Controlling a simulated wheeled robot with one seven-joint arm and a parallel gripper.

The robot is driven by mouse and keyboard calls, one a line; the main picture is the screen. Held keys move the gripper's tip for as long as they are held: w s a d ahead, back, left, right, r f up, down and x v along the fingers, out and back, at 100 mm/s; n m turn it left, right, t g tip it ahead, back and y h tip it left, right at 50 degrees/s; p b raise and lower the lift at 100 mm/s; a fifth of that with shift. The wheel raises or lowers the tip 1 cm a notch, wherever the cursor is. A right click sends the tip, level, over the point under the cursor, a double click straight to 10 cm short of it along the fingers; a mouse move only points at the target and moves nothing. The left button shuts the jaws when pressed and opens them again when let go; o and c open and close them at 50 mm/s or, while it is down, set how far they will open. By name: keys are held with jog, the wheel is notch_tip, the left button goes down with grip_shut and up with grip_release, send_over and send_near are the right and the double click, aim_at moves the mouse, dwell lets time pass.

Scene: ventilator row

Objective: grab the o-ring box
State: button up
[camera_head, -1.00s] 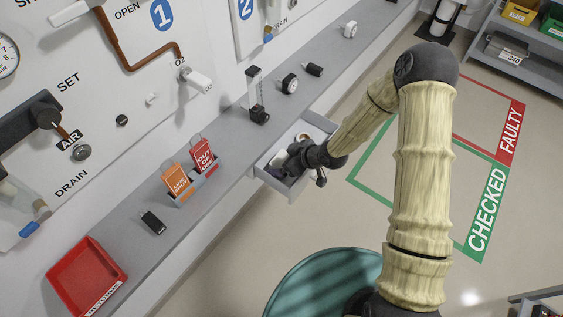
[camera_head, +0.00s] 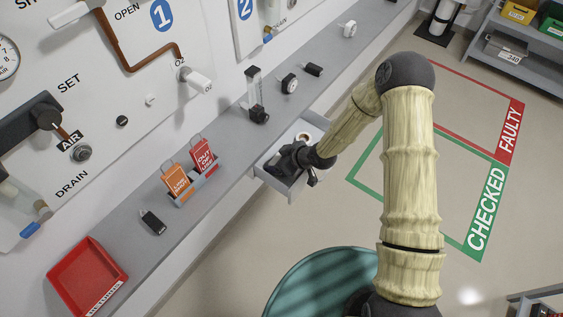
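An open grey drawer (camera_head: 267,172) juts out from under the long bench. My gripper (camera_head: 287,160) reaches down into the drawer from the right, at its near-left part. The fingers are dark and partly hidden by my wrist, so I cannot tell whether they are open or shut, or hold anything. A small round white and brown item (camera_head: 303,137) lies in the drawer behind my gripper. I cannot make out the o-ring box; my gripper covers much of the drawer.
The bench (camera_head: 228,158) carries a tag holder (camera_head: 200,188) with orange and red tags, a red tray (camera_head: 86,280), a small black device (camera_head: 153,222) and a clear-topped black unit (camera_head: 256,108). Open floor lies right of the drawer.

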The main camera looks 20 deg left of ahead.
jog(key=c, duration=0.3)
jog(key=shift+d+r, duration=0.2)
jog(key=r, duration=1.1)
jog(key=shift+s+d, duration=0.1)
jog(key=shift+d, duration=0.1)
jog(key=s+d, duration=0.2)
jog(key=d, duration=0.4)
jog(key=s+d, duration=0.3)
jog(key=d, duration=0.2)
jog(key=s+d, duration=0.2)
jog(key=d, duration=0.4)
jog(key=shift+s+d, duration=0.15)
jog(key=shift+d, duration=0.2)
jog(key=shift+s, duration=0.1)
